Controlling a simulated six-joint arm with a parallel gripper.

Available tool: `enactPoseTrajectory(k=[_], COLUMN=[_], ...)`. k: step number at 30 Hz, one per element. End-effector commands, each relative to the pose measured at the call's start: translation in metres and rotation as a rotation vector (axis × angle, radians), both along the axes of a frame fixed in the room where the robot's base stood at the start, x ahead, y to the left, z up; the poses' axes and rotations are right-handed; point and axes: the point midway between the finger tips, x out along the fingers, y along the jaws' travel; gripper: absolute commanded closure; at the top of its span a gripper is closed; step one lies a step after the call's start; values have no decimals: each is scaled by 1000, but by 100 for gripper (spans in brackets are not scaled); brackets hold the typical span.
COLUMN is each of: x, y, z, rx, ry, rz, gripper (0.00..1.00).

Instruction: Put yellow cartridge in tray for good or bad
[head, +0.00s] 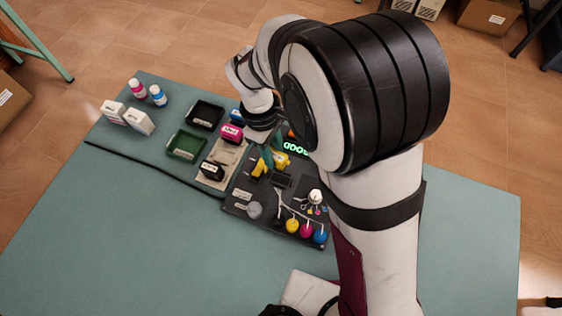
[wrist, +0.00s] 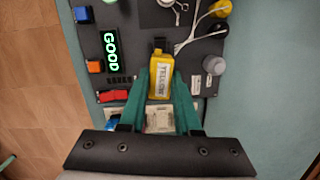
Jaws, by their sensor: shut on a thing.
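The yellow cartridge (wrist: 160,82), with a white label reading YELLOW, is between the green fingers of my gripper (wrist: 168,80) in the wrist view. My gripper is shut on it. In the head view the cartridge (head: 258,168) is partly hidden by my gripper (head: 267,157), over the dark test board (head: 235,207). I cannot tell whether it touches the board. A display (wrist: 111,51) on the board shows GOOD in green. A green tray (head: 186,145) and a black tray (head: 205,115) lie to the left in the head view, both empty.
Ink bottles (head: 158,95) and white boxes (head: 139,121) stand at the far left. Cables and coloured ink balls (head: 292,226) occupy the board's near side.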

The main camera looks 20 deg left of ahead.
Motion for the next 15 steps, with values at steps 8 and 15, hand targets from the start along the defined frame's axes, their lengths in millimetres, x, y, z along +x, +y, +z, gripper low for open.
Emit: enactPoseTrajectory(k=[8,15], x=[14,14], y=[70,138], z=[0,1], rx=[1,2], ry=[3,5], rz=[-806,-1619], gripper=[100,100])
